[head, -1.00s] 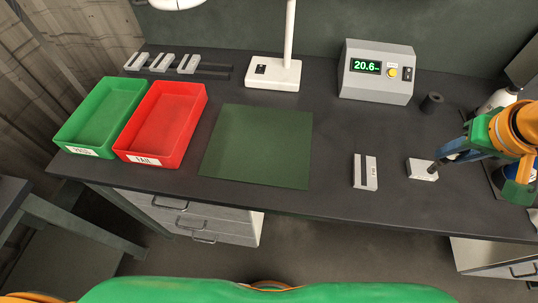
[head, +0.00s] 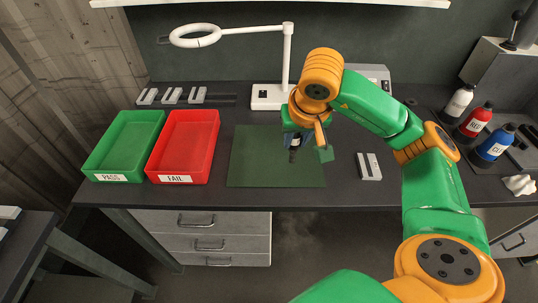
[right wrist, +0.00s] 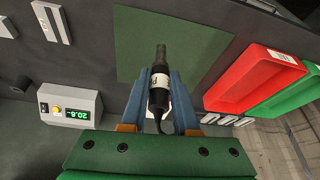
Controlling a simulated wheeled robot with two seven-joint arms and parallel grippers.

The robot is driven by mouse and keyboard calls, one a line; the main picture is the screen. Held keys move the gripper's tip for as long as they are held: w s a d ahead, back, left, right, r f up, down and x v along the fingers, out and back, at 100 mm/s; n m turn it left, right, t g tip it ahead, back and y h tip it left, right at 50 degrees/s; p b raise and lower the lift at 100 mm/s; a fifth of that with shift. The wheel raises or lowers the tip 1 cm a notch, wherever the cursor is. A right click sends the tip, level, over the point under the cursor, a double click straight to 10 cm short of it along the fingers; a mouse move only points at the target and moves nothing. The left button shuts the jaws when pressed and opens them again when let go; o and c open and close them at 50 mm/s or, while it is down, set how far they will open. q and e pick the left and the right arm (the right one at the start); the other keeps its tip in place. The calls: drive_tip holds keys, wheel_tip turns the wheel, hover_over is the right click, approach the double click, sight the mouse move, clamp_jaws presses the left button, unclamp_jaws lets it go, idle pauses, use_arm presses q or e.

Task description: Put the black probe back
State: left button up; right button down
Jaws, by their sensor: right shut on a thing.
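The black probe (head: 294,154) has a white label band and hangs tip down from my right gripper (head: 296,140) above the green mat (head: 252,165). In the right wrist view the probe (right wrist: 161,62) lies between the two blue fingers of the right gripper (right wrist: 160,78), which are shut on its labelled middle. A cable trails from its rear end. A short black cylinder (right wrist: 22,83) stands near the meter in the wrist view; my arm hides it in the head view. I cannot tell whether it is the probe's holder. My left gripper is not in view.
The green tray (head: 91,160) and red tray (head: 151,160) stand left of the mat. A grey-white block (head: 368,166) lies to its right. The lamp base (head: 268,98) and meter (right wrist: 70,103) are behind. Several bottles (head: 473,123) stand at the right.

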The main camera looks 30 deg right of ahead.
drive_tip(key=w+f+p, duration=0.1)
drive_tip(key=w+f, duration=0.2)
drive_tip(key=w+d+f+p, duration=0.1)
drive_tip(key=w+f, duration=0.1)
drive_tip(key=f, duration=0.1)
drive_tip(key=w+d+f+p, duration=0.1)
drive_tip(key=w+f+p, duration=0.1)
drive_tip(key=w+f, duration=0.1)
drive_tip(key=shift+w+f, duration=0.35)
drive_tip(key=shift+f, duration=0.2)
drive_tip(key=shift+d+f, duration=0.15)
drive_tip(key=shift+f, duration=0.3)
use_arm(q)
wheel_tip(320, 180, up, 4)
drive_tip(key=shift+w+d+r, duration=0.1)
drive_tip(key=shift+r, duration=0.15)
use_arm(e)
drive_tip(key=c, duration=0.7)
unclamp_jaws()
drive_tip(key=shift+o, duration=0.2)
